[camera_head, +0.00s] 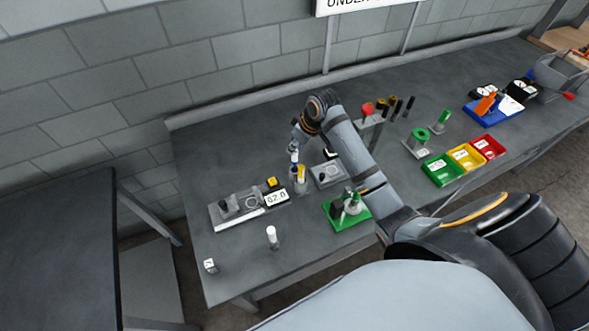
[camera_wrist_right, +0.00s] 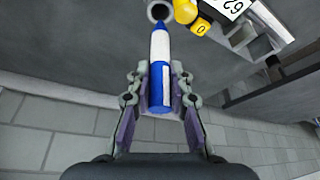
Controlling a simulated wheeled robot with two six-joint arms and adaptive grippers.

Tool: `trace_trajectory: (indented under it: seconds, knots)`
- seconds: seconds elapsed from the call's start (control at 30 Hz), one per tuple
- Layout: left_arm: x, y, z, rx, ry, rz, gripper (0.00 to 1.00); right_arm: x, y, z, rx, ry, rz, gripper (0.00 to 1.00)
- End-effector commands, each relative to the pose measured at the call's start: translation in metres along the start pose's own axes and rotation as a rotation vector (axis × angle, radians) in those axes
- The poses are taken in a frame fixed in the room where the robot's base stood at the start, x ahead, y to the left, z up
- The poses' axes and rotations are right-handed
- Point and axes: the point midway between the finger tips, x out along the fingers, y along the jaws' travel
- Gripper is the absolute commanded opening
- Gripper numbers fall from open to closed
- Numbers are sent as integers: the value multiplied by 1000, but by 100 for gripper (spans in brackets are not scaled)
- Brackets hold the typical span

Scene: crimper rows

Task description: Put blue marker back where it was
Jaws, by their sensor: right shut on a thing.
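The blue marker (camera_head: 294,158) has a white body and blue ends. My right gripper (camera_head: 297,143) is shut on it above the left part of the bench. In the right wrist view, the blue marker (camera_wrist_right: 160,85) lies between both fingers of the right gripper (camera_wrist_right: 160,92). Its blue tip points at a round opening in a grey holder (camera_wrist_right: 151,12); whether the tip is inside cannot be told. In the head view the grey holder (camera_head: 300,188) stands under the marker, with a yellow marker (camera_head: 301,172) in it. My left gripper is not in view.
A white cylinder (camera_head: 272,237) stands in front. A green tray (camera_head: 334,224) lies to the right. Green, yellow and red bins (camera_head: 440,180) are farther right. The bench's front left is mostly clear.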

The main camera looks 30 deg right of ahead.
Motion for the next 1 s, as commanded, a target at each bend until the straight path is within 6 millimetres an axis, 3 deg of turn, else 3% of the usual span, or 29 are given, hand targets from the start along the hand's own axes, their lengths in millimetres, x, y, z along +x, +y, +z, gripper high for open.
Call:
trace_trajectory:
  seconds: [0.17,0.33,0.6,0.93,0.97,1.0]
  knots:
    - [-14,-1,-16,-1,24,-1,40,28,0,12,2,-3,-2,0]
    - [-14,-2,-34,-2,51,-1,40,36,0,14,0,0,-1,0]
    - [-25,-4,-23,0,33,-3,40,68,0,28,1,-2,-1,0]
    - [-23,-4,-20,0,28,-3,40,72,0,30,0,0,0,0]
    - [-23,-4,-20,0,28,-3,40,72,0,30,0,0,0,21]
    - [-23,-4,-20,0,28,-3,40,72,0,29,0,0,0,26]
